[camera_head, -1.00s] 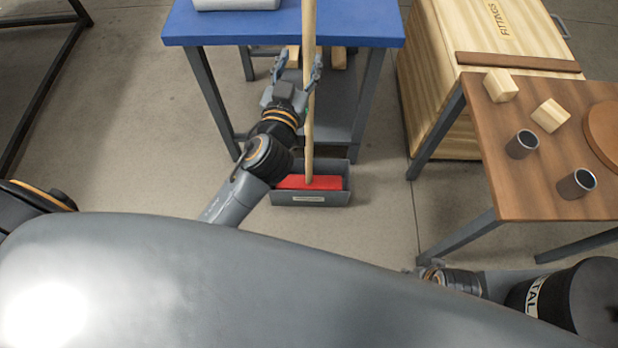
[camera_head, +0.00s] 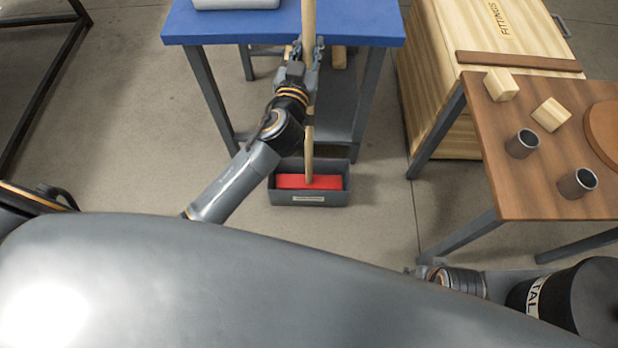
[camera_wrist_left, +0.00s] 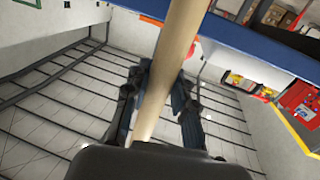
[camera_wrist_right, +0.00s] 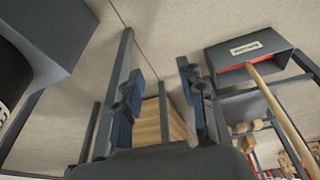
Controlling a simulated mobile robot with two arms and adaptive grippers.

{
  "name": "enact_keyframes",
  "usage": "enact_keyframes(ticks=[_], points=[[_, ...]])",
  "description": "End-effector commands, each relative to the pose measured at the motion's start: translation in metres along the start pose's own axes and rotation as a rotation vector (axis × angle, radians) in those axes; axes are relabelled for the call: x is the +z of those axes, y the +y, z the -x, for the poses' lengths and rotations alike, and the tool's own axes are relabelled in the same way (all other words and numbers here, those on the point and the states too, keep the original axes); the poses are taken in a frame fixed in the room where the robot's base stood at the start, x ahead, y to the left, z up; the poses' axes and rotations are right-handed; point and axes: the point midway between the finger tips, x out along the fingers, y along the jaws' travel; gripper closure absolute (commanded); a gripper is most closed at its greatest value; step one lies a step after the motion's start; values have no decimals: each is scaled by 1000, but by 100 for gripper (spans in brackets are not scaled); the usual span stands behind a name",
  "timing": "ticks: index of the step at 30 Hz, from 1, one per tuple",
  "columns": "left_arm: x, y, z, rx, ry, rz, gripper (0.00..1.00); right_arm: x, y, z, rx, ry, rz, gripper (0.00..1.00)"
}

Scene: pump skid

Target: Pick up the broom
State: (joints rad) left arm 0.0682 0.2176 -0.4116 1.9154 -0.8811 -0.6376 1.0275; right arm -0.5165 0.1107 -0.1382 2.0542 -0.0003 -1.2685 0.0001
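The broom (camera_head: 309,140) has a long pale wooden handle that stands nearly upright in front of the blue table. Its lower end is at a red block (camera_head: 300,181) inside a grey labelled bin (camera_head: 345,190) on the floor. My left gripper (camera_head: 308,48) has its fingers on both sides of the handle, close against it. In the left wrist view, the handle (camera_wrist_left: 170,60) runs between the two fingers (camera_wrist_left: 163,95). My right gripper (camera_wrist_right: 162,75) is open and empty. The right wrist view also shows the handle (camera_wrist_right: 275,100) and the bin (camera_wrist_right: 245,48) to its right.
The blue table (camera_head: 355,25) stands just behind the handle, with a grey shelf below. A brown table (camera_head: 520,185) with wooden blocks and metal cups is at the right. A wooden crate (camera_head: 435,60) stands behind it.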

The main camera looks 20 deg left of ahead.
Motion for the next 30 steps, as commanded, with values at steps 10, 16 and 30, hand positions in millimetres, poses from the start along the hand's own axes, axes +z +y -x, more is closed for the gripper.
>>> enact_keyframes(ticks=[10, 16, 30], points=[[-3, 0, 0, 1, 5, 1, 100, 0, 0, 0, 0, 0, 0, 60], [-8, 0, 0, 1, 6, 2, 100, 0, 0, 0, -1, 1, 0, 60], [-69, 0, 0, 1, 10, 5, 100, 31, -4, -63, -6, -41, 7, 60]])
